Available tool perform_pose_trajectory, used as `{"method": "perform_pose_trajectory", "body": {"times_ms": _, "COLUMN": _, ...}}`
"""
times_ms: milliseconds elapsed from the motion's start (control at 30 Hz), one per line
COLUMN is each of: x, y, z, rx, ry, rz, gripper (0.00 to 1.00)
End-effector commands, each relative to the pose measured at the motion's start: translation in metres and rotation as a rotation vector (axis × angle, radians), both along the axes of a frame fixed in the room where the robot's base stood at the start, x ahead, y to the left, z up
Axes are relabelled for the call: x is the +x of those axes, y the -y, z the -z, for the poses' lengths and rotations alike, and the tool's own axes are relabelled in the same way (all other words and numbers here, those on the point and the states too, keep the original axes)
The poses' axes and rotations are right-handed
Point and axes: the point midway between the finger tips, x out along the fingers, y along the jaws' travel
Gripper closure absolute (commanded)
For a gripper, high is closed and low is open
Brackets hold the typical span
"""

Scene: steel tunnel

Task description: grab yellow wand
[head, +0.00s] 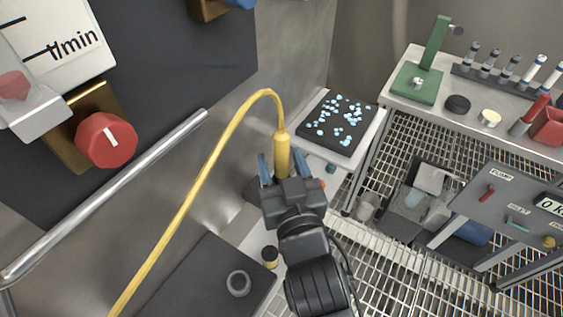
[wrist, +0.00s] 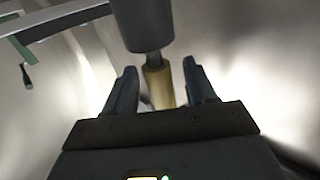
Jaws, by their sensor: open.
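The yellow wand (head: 282,148) stands roughly upright in the head view, with a yellow hose (head: 196,184) arching from its top and down to the left. My gripper (head: 280,160) is open, with its two blue-grey fingers on either side of the wand's lower part. In the wrist view the wand's yellow body (wrist: 158,88) shows between the open fingers (wrist: 159,72), with gaps visible at both sides. A dark grey cylinder on a narrower neck (wrist: 143,22) lines up with the yellow body there. The wand's lower end is hidden behind my gripper in the head view.
A steel rail (head: 110,193) and a panel with a red knob (head: 106,139) are at left. A black tray of pale blue pieces (head: 341,122) lies behind the wand. A bench with a green stand (head: 417,84) is at right. A dark plate with a ring (head: 238,283) is below.

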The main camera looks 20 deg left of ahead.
Motion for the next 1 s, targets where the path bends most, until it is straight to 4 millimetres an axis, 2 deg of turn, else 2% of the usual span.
{"method": "perform_pose_trajectory", "body": {"times_ms": 100, "x": -0.0002, "y": 0.0003, "z": 0.0001, "rx": 0.000, "ry": 0.000, "rz": 0.000, "gripper": 0.46}}
{"method": "perform_pose_trajectory", "body": {"times_ms": 667, "x": -0.0003, "y": 0.0004, "z": -0.0001, "rx": 0.000, "ry": 0.000, "rz": 0.000, "gripper": 0.99}}
{"method": "perform_pose_trajectory", "body": {"times_ms": 867, "x": -0.0003, "y": 0.0004, "z": -0.0006, "rx": 0.001, "ry": 0.001, "rz": 0.000, "gripper": 1.00}}
{"method": "perform_pose_trajectory", "body": {"times_ms": 1000, "x": -0.0001, "y": 0.0004, "z": -0.0088, "rx": 0.003, "ry": 0.001, "rz": 0.001, "gripper": 1.00}}
